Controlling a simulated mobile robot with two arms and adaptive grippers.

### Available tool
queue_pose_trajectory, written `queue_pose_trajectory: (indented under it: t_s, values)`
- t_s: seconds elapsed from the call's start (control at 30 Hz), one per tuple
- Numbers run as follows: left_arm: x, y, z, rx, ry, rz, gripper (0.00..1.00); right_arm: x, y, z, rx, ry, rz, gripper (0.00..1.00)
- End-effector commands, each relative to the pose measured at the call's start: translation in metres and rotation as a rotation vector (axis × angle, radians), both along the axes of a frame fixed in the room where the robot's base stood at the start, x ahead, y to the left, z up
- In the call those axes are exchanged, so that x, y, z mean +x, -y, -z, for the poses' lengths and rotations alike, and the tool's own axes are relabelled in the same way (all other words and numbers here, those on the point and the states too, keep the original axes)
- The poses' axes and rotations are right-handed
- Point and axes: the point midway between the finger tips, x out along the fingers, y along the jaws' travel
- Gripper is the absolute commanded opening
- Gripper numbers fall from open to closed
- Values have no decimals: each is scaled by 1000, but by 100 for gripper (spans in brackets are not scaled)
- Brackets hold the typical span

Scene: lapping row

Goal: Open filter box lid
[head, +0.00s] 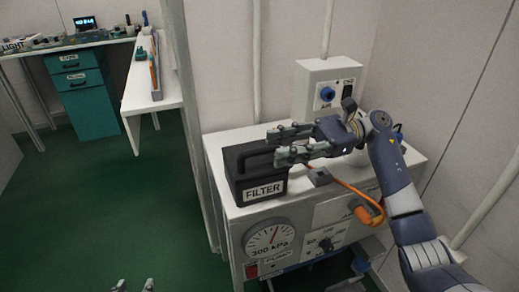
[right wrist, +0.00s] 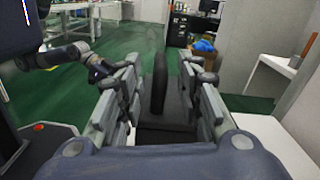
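The black filter box (head: 236,172), labelled FILTER, stands on the white bench unit (head: 226,152). Its lid looks closed, and a dark handle (right wrist: 160,82) stands up from its top. My right gripper (head: 279,145) is above the box, coming from the right. In the right wrist view its fingers are apart, one on each side of the handle, with gaps visible. It holds nothing. The fingers partly hide the box top in the head view. My left gripper (head: 134,286) shows only its fingertips at the bottom edge, apart and empty.
A wall box with a blue knob (head: 327,93) is behind the bench. An orange cable (head: 357,190) hangs by my right wrist. A gauge (head: 269,239) is on the bench front. A teal cabinet (head: 86,101) and tables stand back left. Green floor left is clear.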

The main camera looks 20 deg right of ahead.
Motion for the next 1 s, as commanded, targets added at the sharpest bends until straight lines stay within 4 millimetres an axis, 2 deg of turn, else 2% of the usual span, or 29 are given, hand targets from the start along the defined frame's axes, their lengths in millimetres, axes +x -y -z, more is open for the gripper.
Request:
queue_pose_trajectory:
  t_s: [0.1, 0.3, 0.67, 0.7, 0.83, 1.0]
  values:
    - [1, 0, -1, -1, 5, 0, 40, -1, -23, 0, 2, 1, -2, 33]
    - [1, 1, -2, -3, 11, 1, 40, -1, -46, 0, 0, 0, 0, 33]
    - [2, 1, -2, -4, 13, 2, 40, -1, -52, 0, 0, -1, 1, 33]
    - [2, 1, -2, -4, 13, 2, 40, -1, -52, 0, 0, -1, 1, 29]
    - [2, 1, -2, -4, 13, 2, 40, -1, -52, 0, 0, -1, 1, 0]
    - [2, 1, -2, -5, 14, 1, 40, -1, -52, 0, 0, 0, 1, 0]
